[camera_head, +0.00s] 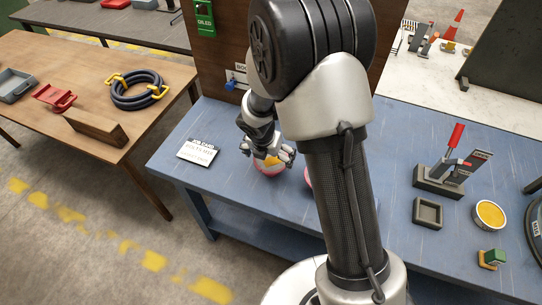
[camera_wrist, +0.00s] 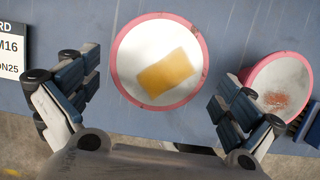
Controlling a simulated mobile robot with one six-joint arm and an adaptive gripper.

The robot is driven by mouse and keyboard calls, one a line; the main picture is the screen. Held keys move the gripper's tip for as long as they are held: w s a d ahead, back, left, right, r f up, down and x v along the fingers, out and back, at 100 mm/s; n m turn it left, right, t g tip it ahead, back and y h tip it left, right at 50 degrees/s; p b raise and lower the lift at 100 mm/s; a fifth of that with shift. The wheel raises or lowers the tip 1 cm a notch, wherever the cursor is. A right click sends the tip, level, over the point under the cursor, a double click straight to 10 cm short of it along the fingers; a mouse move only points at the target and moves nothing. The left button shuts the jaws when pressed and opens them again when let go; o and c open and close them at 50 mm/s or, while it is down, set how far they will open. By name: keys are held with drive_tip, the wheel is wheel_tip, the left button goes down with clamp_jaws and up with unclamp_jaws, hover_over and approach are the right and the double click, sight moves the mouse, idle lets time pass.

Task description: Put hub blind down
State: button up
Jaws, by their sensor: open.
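A round piece with a pink rim and white face (camera_wrist: 135,50) lies on the blue bench below my gripper. A yellow rectangle (camera_wrist: 168,73) shows on its face; I cannot tell whether it is a label or a separate part, nor which piece is the hub blind. The round piece also shows in the head view (camera_head: 268,172), partly under my fingers. My gripper (camera_head: 267,153) is open, with one finger on each side of this piece in the wrist view (camera_wrist: 158,98). A second pink-rimmed round piece (camera_wrist: 290,75) with a rusty spot is at right, partly hidden.
A white job card (camera_head: 198,151) lies left on the blue bench (camera_head: 235,125). To the right are a red-handled clamp (camera_head: 440,178), a grey square tray (camera_head: 428,213), a yellow-topped round tin (camera_head: 489,214) and a small green-and-yellow block (camera_head: 492,258). My arm hides the bench's middle.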

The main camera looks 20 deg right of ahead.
drive_tip(key=p+v, duration=0.2)
drive_tip(key=v, duration=0.5)
drive_tip(key=shift+p, duration=0.3)
drive_tip(key=s+d+r+m+t, duration=0.1)
drive_tip(key=s+d+r+m, duration=0.1)
drive_tip(key=s+r+m, duration=0.45)
drive_tip(key=s+d+r+m, duration=0.2)
drive_tip(key=s+r+m, duration=0.2)
drive_tip(key=r+m, duration=0.55)
drive_tip(key=s+a+r+m+y, duration=0.1)
drive_tip(key=s+r+m, duration=0.2)
drive_tip(key=s+m, duration=0.3)
drive_tip(key=s+a+r+m+y, duration=0.1)
drive_tip(key=s+r+m, duration=0.3)
drive_tip(key=s+m, duration=0.2)
drive_tip(key=s, duration=0.2)
drive_tip(key=shift+s+r+m+t, duration=0.2)
drive_tip(key=shift+s+m+t, duration=0.05)
drive_tip(key=shift+m+t, duration=0.15)
wheel_tip(320, 180, down, 4)
drive_tip(key=b, duration=0.3)
drive_tip(key=shift+r+b, duration=0.2)
drive_tip(key=shift+b, duration=0.1)
